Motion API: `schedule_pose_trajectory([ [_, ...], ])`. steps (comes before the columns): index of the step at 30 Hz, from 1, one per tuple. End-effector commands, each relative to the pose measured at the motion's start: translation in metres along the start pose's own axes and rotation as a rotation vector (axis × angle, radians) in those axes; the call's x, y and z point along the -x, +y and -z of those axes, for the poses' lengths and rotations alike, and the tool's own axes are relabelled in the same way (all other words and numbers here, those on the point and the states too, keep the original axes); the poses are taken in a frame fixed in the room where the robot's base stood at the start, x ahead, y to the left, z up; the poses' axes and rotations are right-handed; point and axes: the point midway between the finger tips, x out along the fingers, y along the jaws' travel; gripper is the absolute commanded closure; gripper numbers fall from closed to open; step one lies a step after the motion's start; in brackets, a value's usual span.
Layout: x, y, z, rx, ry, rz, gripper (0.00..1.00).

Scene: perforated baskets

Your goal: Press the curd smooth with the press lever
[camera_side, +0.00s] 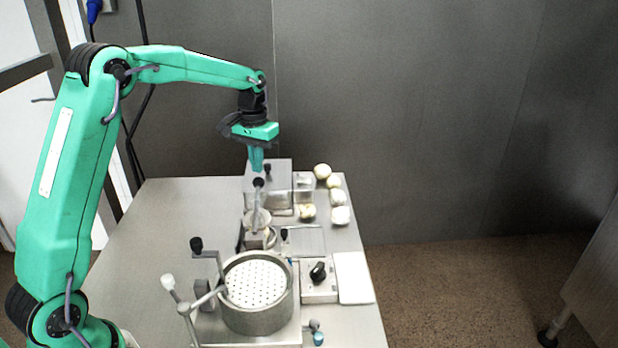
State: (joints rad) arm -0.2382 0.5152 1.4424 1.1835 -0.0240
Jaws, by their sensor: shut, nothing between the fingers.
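My gripper (256,165) points down over the back of the table, its fingers shut and empty. Its tips are just above a black knob (258,183) on an upright rod; I cannot tell whether they touch. A round grey metal mould (258,322) stands at the front, with a white perforated disc (256,281) inside it. Left of the mould are a lever with a black knob (196,244) and a bar with a pale knob (168,282). I cannot tell which lever is the press lever. No curd can be clearly made out.
A metal box (268,172) stands at the back, with several pale round pieces (322,171) to its right. A control box with a black dial (318,273) and a white pad (353,278) lie right of the mould. The table's left side (170,230) is clear.

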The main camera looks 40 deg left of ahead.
Motion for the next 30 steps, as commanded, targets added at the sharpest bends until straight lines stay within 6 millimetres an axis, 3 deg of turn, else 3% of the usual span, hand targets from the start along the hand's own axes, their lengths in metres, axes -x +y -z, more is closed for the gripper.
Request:
schedule_pose_trajectory([
  [19,0.002,0.0,0.0,0.0,0.0,0.0,1.0],
  [30,0.021,0.0,0.0,0.0,0.0,0.0,1.0],
])
